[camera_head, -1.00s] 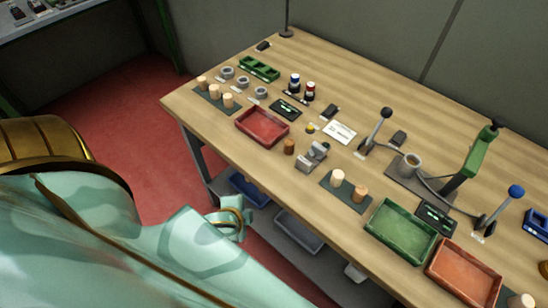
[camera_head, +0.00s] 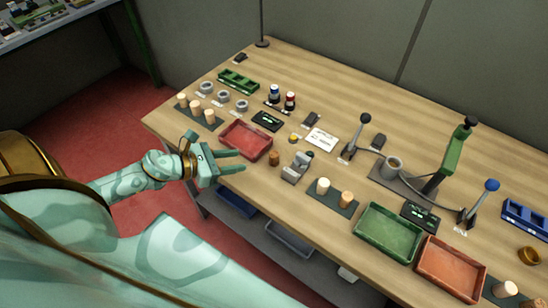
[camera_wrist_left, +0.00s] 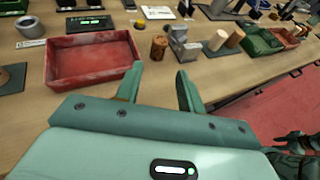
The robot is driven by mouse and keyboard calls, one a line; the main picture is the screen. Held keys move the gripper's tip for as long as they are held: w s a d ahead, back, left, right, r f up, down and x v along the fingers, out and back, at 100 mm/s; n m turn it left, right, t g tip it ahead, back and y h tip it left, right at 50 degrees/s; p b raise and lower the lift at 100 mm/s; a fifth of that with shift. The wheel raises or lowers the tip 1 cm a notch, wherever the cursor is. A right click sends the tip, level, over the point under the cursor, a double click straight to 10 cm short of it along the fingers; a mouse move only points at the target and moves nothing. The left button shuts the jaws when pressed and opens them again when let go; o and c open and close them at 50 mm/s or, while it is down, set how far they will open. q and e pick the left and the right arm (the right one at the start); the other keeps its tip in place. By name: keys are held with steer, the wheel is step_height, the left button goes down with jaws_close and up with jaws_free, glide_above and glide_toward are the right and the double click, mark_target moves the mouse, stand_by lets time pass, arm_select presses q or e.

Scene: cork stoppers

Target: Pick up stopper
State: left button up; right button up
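Several cork stoppers stand on the bench. A brown cork stopper (camera_head: 274,158) stands alone between the red tray and a small grey device; it also shows in the left wrist view (camera_wrist_left: 158,47), just beyond my fingertips. A pale stopper (camera_head: 323,186) and a tan stopper (camera_head: 346,199) stand on a dark mat to its right. Several pale stoppers (camera_head: 195,107) stand on another mat at the far left. My left gripper (camera_head: 241,161) is open and empty at the bench's front edge, by the red tray; its two fingers are apart (camera_wrist_left: 160,73). My right gripper is not in view.
A red tray (camera_head: 231,150) lies close to my left gripper. The grey device (camera_head: 297,172) is right of the lone stopper. Green tray (camera_head: 364,243), orange tray (camera_head: 428,280), levers and a green press (camera_head: 452,160) fill the right side. The bench's back strip is mostly clear.

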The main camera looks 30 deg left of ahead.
mark_target(274, 156)
arm_select(q)
steer(key=x, duration=1.3)
steer(key=shift+w+f, duration=0.1)
steer(key=shift+w, duration=0.25)
steer(key=c, duration=0.7)
